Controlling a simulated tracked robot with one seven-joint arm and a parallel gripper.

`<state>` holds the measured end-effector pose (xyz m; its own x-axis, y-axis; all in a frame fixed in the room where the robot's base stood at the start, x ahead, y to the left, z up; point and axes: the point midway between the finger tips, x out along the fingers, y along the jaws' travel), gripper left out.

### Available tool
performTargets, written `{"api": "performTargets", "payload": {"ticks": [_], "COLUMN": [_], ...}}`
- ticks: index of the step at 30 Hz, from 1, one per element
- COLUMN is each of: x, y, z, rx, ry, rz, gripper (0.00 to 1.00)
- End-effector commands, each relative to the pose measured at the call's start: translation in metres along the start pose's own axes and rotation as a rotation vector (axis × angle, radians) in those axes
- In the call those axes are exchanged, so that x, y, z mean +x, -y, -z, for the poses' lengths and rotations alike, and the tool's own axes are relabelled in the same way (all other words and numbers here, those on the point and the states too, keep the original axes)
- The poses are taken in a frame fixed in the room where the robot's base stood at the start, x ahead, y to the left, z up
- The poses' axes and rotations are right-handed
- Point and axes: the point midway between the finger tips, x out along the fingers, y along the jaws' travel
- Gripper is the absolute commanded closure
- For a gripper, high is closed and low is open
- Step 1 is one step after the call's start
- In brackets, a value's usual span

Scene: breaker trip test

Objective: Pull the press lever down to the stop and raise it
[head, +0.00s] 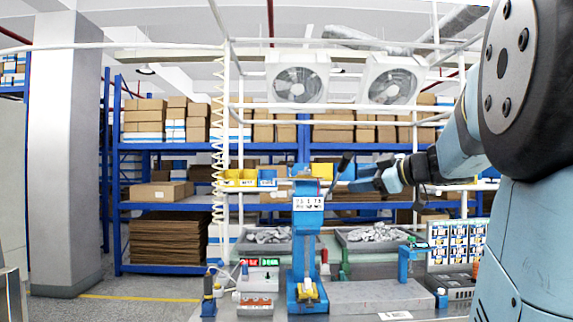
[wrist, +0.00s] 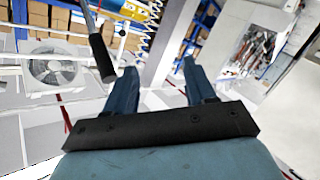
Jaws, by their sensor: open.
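The blue press (head: 306,220) stands on the bench in the middle of the head view. Its press lever (head: 345,162) has a black grip and points up and to the right. The lever's grip also shows in the wrist view (wrist: 102,58), outside the jaws, left of the left finger. My gripper (head: 359,178) has blue fingers and is just right of and slightly below the grip in the head view. In the wrist view my gripper (wrist: 160,68) is open with nothing between the fingers. A yellowish part (head: 307,292) sits at the press's foot.
Yellow and blue bins (head: 240,178) hang behind the press. Grey trays (head: 372,238) with parts stand at the bench back. A device with red and green displays (head: 260,262) is left of the press. A smaller blue fixture (head: 404,262) and a grey block (head: 375,297) are to the right.

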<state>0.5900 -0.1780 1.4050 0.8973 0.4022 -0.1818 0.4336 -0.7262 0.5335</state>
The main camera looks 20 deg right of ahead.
Motion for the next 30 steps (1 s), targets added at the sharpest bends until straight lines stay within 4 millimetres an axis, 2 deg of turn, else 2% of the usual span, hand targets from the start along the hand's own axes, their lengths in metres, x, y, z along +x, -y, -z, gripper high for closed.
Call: {"api": "performTargets", "payload": {"ticks": [1, 3, 6, 9, 13, 17, 30], "x": [-0.006, -0.013, -0.022, -0.027, -0.024, -0.010, 0.065], "y": [-0.019, -0.039, -0.062, -0.074, -0.080, -0.082, -0.096], "z": [-0.003, -0.004, -0.006, -0.006, -0.006, -0.004, 0.002], "rx": [-0.046, -0.117, -0.192, -0.237, -0.259, -0.259, -0.257], "ry": [-0.015, -0.036, -0.051, -0.059, -0.061, -0.063, -0.061], "rz": [-0.044, -0.099, -0.162, -0.197, -0.211, -0.210, -0.208], "gripper": [0.45, 0.45, 0.45, 0.45, 0.45, 0.45, 0.45]}}
